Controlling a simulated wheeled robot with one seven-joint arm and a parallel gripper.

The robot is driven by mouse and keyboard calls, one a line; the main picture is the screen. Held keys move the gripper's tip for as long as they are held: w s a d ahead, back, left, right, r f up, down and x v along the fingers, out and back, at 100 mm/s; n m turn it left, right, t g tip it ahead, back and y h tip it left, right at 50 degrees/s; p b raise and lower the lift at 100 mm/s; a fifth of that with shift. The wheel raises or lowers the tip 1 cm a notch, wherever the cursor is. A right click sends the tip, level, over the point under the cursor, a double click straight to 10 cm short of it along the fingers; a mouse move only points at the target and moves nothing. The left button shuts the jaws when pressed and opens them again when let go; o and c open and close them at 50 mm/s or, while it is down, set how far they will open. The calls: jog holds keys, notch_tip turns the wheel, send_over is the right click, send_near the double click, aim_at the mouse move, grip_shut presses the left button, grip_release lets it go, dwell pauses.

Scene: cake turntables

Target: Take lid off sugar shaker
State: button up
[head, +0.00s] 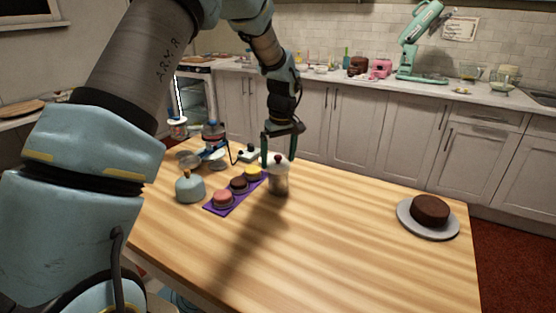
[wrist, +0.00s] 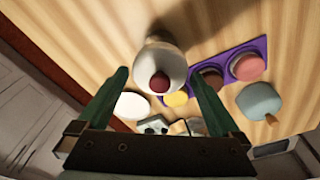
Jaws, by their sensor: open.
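The sugar shaker (head: 279,183) is a pale, upright container near the far side of the wooden table. Its lid has a dark red knob on top (wrist: 159,83). My gripper (head: 281,153) points down at the top of the shaker with its green fingers open. In the wrist view the shaker's pale body (wrist: 165,55) and knob show between the two fingertips (wrist: 158,76). I see no finger touching the lid. The exact height gap is hard to tell.
Left of the shaker lies a purple tray (head: 217,210) with small round cakes. A chocolate cake (head: 430,209) sits on a grey turntable (head: 443,232) at right. The table's middle and front are clear.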

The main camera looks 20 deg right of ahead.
jog(key=shift+f, duration=0.5)
jog(key=c, duration=1)
jog(key=shift+o, duration=0.2)
jog(key=shift+r, duration=0.1)
